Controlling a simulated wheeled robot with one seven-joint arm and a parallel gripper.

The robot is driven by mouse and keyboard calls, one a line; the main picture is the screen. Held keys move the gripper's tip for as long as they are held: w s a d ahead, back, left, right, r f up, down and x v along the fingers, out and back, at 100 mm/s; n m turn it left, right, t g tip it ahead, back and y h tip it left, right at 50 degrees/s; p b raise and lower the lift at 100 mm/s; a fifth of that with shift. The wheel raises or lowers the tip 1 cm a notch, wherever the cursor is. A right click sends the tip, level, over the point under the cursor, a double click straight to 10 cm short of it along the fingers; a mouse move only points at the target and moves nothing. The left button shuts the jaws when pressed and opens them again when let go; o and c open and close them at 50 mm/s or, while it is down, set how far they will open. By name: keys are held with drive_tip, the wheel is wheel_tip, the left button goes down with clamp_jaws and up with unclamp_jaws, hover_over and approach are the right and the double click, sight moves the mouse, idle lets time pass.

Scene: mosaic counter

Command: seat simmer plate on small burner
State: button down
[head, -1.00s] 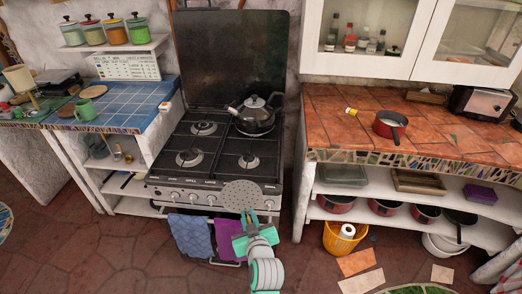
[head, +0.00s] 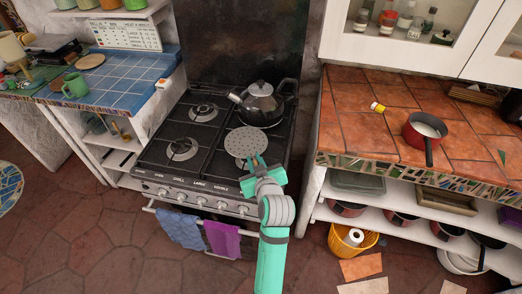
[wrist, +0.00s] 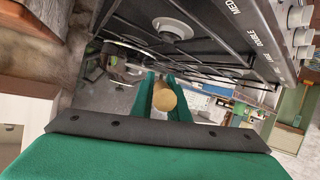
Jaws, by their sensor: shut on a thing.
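The simmer plate (head: 245,142) is a grey perforated disc. In the wrist view a tan round-ended handle (wrist: 164,98) lies between the green fingers. I see no clear contact between plate and grate. Uncovered burners show at front left (head: 183,149) and back left (head: 203,112). I cannot tell which burner is the small one.
A dark kettle (head: 262,104) stands on the back right burner, just behind the plate. Knobs and a rail with a blue towel (head: 180,228) and a purple towel (head: 222,238) line the hob's front. A red pan (head: 427,134) sits on the right counter.

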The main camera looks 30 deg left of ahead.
drive_tip(key=shift+w, duration=0.15)
drive_tip(key=shift+f, duration=2.7)
drive_tip(key=shift+f, duration=0.6)
drive_tip(key=c, duration=1.6)
unclamp_jaws()
drive_tip(key=shift+c, duration=0.2)
drive_tip(key=v, duration=1.1)
